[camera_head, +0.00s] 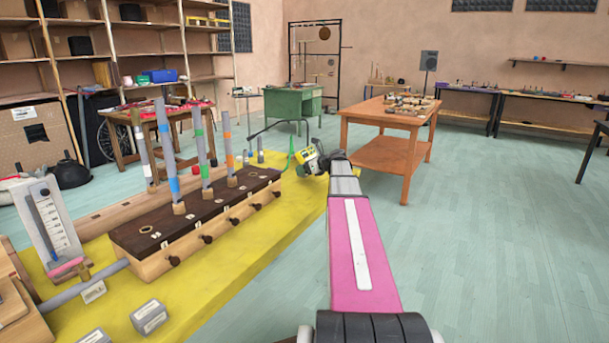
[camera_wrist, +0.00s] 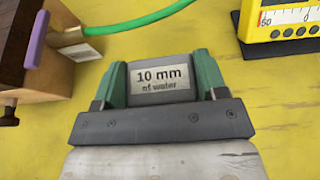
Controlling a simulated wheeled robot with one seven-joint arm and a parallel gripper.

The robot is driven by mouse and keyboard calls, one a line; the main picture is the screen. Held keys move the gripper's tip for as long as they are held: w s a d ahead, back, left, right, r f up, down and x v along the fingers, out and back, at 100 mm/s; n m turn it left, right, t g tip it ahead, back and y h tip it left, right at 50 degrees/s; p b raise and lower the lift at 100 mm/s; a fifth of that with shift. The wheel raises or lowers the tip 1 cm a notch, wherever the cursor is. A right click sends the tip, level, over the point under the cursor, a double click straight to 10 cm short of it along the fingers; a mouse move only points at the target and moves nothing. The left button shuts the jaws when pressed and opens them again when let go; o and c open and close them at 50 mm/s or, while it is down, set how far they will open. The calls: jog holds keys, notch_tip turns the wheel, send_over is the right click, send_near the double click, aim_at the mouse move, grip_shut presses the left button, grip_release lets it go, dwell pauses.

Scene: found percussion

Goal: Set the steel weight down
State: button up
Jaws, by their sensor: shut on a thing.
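The steel weight (camera_wrist: 162,90) is a grey block with a plate reading "10 mm of water". In the wrist view, my gripper (camera_wrist: 161,76) has its two green fingers shut on the weight's left and right sides. The weight is over the yellow table cover (camera_wrist: 200,28); I cannot tell whether it touches the cover. In the head view, my arm reaches to the far right end of the yellow-covered table (camera_head: 230,255). There, the weight and fingertips are too small and crowded to make out.
A yellow meter (camera_wrist: 283,20) stands close on the right in the wrist view. A green hose (camera_wrist: 140,22) runs behind the weight to a wooden chest (camera_wrist: 38,45) at left. More labelled grey blocks (camera_head: 150,317) lie at the table's near end. Yellow cover shows between chest and meter.

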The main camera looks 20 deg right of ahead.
jog(key=shift+f, duration=1.4)
jog(key=o, duration=1.1)
jog(key=shift+f, duration=0.1)
jog(key=v, duration=1.2)
